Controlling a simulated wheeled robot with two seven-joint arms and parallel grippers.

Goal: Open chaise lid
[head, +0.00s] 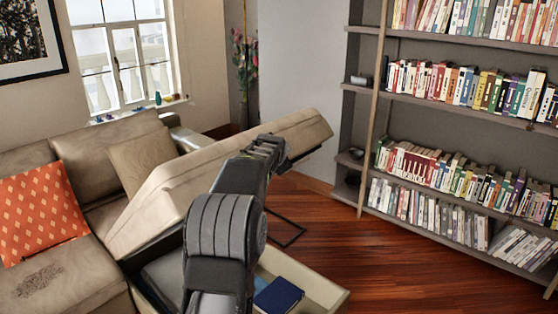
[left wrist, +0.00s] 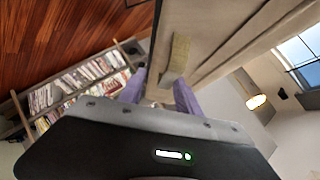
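The beige chaise lid (head: 225,175) is raised and tilted above its storage box (head: 325,290), which stands open below. My left arm reaches up across the lid, and my left gripper (head: 268,147) is at its raised right edge. In the left wrist view, the purple fingers of the left gripper (left wrist: 160,92) are spread apart. The lid (left wrist: 215,35) passes close beyond them, with a small tan tab (left wrist: 178,55) near the fingertips. I cannot tell whether the fingers touch the lid. The right gripper is not in view.
A dark blue book (head: 278,296) lies in the box. The sofa with an orange cushion (head: 40,215) is at left. A tall bookshelf (head: 465,135) stands at right. The wooden floor (head: 385,260) between chaise and shelf is clear.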

